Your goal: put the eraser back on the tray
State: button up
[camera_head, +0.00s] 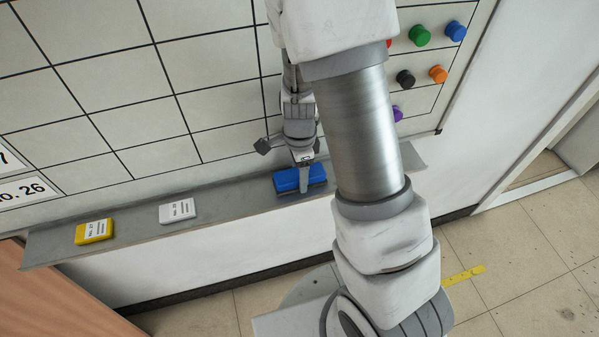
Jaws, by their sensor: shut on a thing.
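The blue eraser (288,181) has a dark underside and is at the right part of the grey tray (240,199) below the whiteboard. My gripper (303,178) comes down from above and is shut on the eraser, with a finger in front of its middle. The eraser appears at the tray's surface; I cannot tell whether it rests on it or is just above it. My arm hides part of the tray to the right of the eraser.
A yellow labelled block (94,231) and a white labelled block (177,210) lie on the tray to the left. The gridded whiteboard (130,110) rises behind. Coloured magnets, including a green one (420,35), are at upper right. Bare tray lies between the white block and the eraser.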

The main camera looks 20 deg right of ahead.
jog(key=o, duration=0.9)
notch_tip(320, 180, up, 12)
jog(key=p, duration=0.2)
jog(key=s+r+n+t, duration=0.5)
jog(key=s+r+n, duration=0.9)
jog(key=r+n, duration=0.4)
jog(key=shift+r+t, duration=0.15)
jog(key=shift+t, duration=0.15)
